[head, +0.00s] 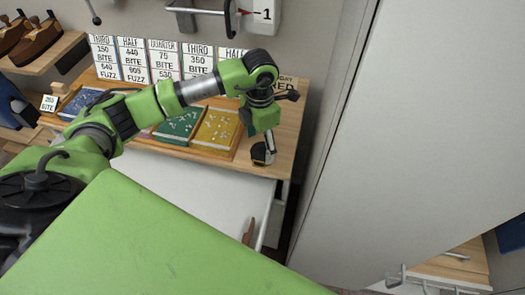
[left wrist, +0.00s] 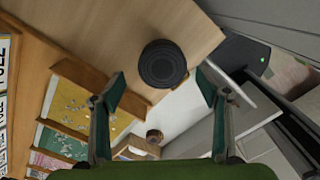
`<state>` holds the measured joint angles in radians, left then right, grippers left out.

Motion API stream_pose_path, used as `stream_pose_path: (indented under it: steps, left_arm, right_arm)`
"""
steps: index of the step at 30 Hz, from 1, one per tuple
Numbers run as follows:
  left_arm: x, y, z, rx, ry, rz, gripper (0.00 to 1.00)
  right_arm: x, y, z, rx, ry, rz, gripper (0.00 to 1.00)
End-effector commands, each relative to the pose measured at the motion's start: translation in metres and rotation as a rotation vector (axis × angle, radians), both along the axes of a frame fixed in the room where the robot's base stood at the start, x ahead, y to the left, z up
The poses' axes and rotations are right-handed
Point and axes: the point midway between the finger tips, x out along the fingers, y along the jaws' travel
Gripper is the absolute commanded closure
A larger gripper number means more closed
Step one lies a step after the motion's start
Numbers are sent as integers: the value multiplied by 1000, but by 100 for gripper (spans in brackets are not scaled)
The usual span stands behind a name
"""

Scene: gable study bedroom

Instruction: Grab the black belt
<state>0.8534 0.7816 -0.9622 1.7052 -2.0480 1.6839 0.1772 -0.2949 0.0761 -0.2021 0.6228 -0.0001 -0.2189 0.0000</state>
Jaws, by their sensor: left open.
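A round, coiled black thing that looks like the black belt (left wrist: 162,64) lies on the wooden desk top (left wrist: 190,28) in the left wrist view. My left gripper (left wrist: 162,82) is open, its two green-grey fingers apart on either side of the coil in the picture; nothing is held. In the head view my left gripper (head: 266,140) hangs over the right end of the desk, pointing down. A small dark and pale shape shows at its tip; I cannot tell belt from fingers there. My right gripper is not in view.
Blue, green and yellow boards (head: 215,128) lie on the desk left of my gripper, with lettered cards (head: 165,60) behind. An open white drawer (head: 190,180) is below the desk front. A large pale panel (head: 400,140) stands close on the right. A brown round thing (left wrist: 154,136) is lower down.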

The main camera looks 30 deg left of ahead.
Motion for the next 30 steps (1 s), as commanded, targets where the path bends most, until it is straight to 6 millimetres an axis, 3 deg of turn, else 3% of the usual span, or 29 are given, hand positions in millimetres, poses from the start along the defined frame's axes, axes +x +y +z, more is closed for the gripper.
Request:
stream_pose_path:
  steps: [3,7,15,16,21,30]
  left_arm:
    - [1,-7,-15,-1,6,1,31]
    - [1,-6,-31,-1,3,0,31]
    - [2,-6,-37,0,1,0,31]
    - [2,-6,-37,0,1,0,34]
    - [2,-6,-37,0,1,0,76]
    - [2,-6,-35,-1,-1,0,76]
  right_arm:
    - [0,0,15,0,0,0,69]
    - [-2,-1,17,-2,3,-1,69]
    - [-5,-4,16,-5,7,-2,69]
    - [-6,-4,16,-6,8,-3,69]
    - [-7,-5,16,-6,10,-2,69]
    - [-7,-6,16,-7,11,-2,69]
